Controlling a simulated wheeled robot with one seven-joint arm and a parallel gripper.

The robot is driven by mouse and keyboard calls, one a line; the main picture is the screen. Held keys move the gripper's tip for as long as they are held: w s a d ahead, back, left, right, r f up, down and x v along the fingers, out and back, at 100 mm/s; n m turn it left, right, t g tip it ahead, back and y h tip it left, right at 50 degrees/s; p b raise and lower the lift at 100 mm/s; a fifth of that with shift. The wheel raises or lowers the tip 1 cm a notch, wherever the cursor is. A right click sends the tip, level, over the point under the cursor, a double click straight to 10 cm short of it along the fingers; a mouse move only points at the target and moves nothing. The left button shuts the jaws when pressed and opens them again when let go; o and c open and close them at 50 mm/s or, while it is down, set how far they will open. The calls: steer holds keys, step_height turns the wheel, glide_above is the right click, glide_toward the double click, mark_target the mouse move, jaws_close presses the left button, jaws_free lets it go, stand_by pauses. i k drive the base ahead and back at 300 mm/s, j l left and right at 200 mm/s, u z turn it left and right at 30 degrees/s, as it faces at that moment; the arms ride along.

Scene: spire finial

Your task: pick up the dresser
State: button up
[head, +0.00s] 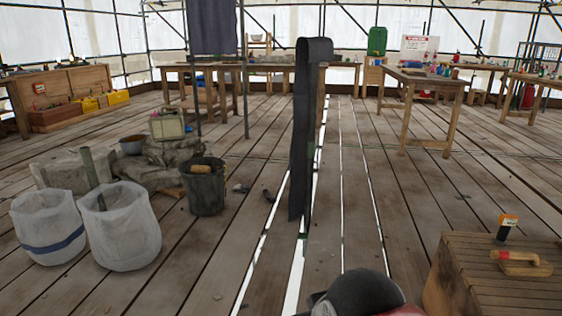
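The tool and label look apart from each other. My gripper's fingers do not show. A dark rounded shape at the bottom middle, with a reddish part beside it, looks like part of my arm.
A tall dark strip (301,140) with a curled top stands in the middle. A black bucket (205,190), white sacks (119,232) and rubble are at the left. Workbenches (427,82) line the back. Plank floor between the strip and the chest is clear.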

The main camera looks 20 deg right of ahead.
mark_target(511, 262)
steer(key=i+l+z, duration=0.1)
steer(key=i+z, duration=0.6)
steer(key=z, duration=0.2)
steer(key=i+j+z, duration=0.1)
steer(key=i+z, duration=0.35)
steer(key=i+j+z, duration=0.2)
steer(key=z, duration=0.3)
steer(key=i+l+z, duration=0.1)
steer(key=i+z, duration=0.15)
steer(key=z, duration=0.2)
steer(key=i+z, duration=0.25)
steer(key=z, duration=0.15)
steer(key=i+z, duration=0.25)
steer(key=z, duration=0.2)
